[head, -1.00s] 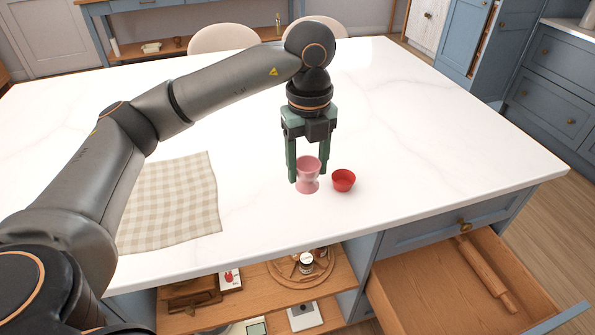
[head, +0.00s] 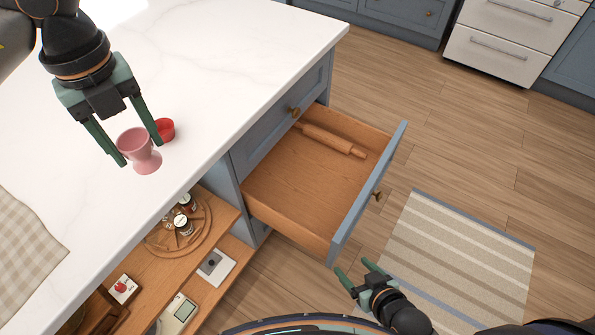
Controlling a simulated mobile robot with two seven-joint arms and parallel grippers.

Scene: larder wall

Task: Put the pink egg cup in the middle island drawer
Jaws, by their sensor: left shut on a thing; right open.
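The pink egg cup (head: 140,152) is upright at the right end of the white island top. My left gripper (head: 140,157) is shut on it, one green finger at each side. I cannot tell whether its foot touches the top. The middle island drawer (head: 300,185) is pulled open, with a rolling pin (head: 333,140) lying along its far side and bare wood in front of it. My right gripper (head: 352,277) is open and empty, low in front of the drawer's near corner.
A small red bowl (head: 165,129) stands on the island top (head: 215,60) close behind the egg cup. A checked cloth (head: 25,250) lies at the left. Open shelves (head: 200,250) below hold jars and small items. A striped rug (head: 460,255) lies on the floor right of the drawer.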

